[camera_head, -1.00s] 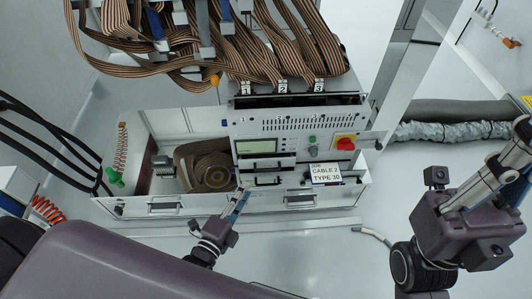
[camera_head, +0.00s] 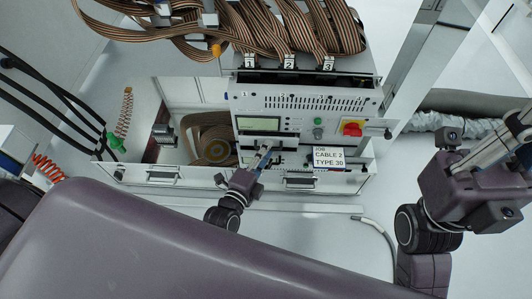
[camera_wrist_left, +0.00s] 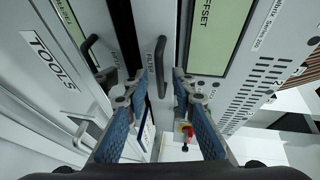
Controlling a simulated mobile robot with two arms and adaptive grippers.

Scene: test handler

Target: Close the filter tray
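The filter tray (camera_wrist_left: 172,35) is a pale drawer front with a black bar handle and a FILTER label in the left wrist view. In the head view it is on the machine's front below the green screen, partly covered by my left gripper (camera_head: 265,152). A dark gap runs beside its front; how far it stands out is hard to tell. In the left wrist view my left gripper (camera_wrist_left: 157,85) is open and empty, its blue fingers on either side of the handle. Contact is not clear. My right gripper (camera_head: 500,150) is at the right edge, its fingertips cut off.
A second black handle (camera_wrist_left: 90,52) and a TOOLS drawer (camera_wrist_left: 45,60) are beside the tray. A red knob (camera_head: 352,129) and a job card (camera_head: 328,157) are on the machine's right side. Ribbon cables (camera_head: 290,30) hang above. A floor cable lies at front right.

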